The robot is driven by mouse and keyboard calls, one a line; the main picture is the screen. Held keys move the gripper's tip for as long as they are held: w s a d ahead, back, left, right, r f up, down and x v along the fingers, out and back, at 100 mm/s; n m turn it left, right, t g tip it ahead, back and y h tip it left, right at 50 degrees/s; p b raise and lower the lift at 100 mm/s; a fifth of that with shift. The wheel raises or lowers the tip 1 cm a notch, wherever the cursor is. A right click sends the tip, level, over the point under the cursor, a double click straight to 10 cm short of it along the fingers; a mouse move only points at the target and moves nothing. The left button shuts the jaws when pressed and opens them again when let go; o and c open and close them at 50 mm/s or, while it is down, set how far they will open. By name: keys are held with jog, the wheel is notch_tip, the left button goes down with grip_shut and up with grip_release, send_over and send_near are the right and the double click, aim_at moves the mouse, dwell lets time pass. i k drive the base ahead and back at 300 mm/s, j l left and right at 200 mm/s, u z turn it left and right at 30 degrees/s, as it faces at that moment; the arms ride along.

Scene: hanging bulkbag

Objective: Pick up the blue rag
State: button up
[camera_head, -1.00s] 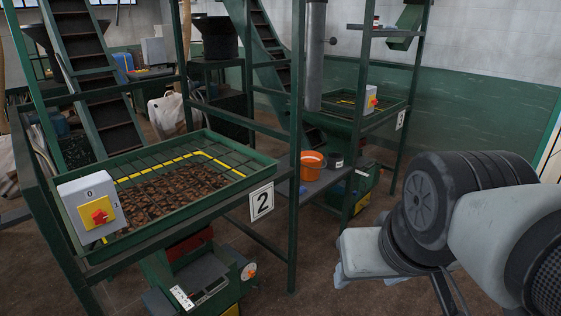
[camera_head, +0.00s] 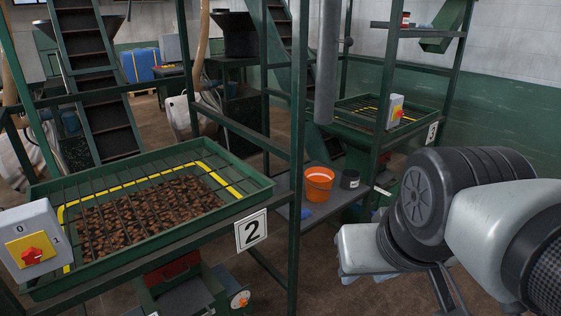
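A small flat blue patch (camera_head: 305,213), which looks like a blue rag, lies on the grey shelf left of and below the orange bucket. A green post stands just left of it. My gripper (camera_head: 347,276) is at the lower right, at the end of my folded arm, right of the low shelf and apart from both blue patches. Its fingers are too small and partly hidden to tell their opening.
An orange bucket (camera_head: 319,184) and a dark can (camera_head: 349,179) stand on the grey shelf. A green tray (camera_head: 262,189) with brown pieces under a grid, marked 2, fills the left front. Brown floor shows at the lower middle.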

aim_at(306, 212)
jog(key=i+l+u, duration=0.1)
jog(key=i+l, duration=0.2)
jog(key=i+l+u, duration=0.1)
jog(key=i+l, duration=0.15)
jog(key=i+l+u, duration=0.1)
jog(key=i+l, duration=0.15)
jog(key=l, duration=0.25)
jog(key=i+l+u, duration=0.1)
jog(key=i+l, duration=0.15)
jog(key=i+l+u, duration=0.1)
jog(key=i+l, duration=0.15)
jog(key=l, duration=0.25)
jog(key=i+l+u, duration=0.1)
jog(key=l, duration=0.35)
jog(key=i+l+u, duration=0.1)
jog(key=i+l, duration=0.4)
jog(key=l, duration=0.35)
jog(key=i+j+u, duration=0.1)
jog(key=i+j, duration=0.15)
jog(key=i, duration=0.2)
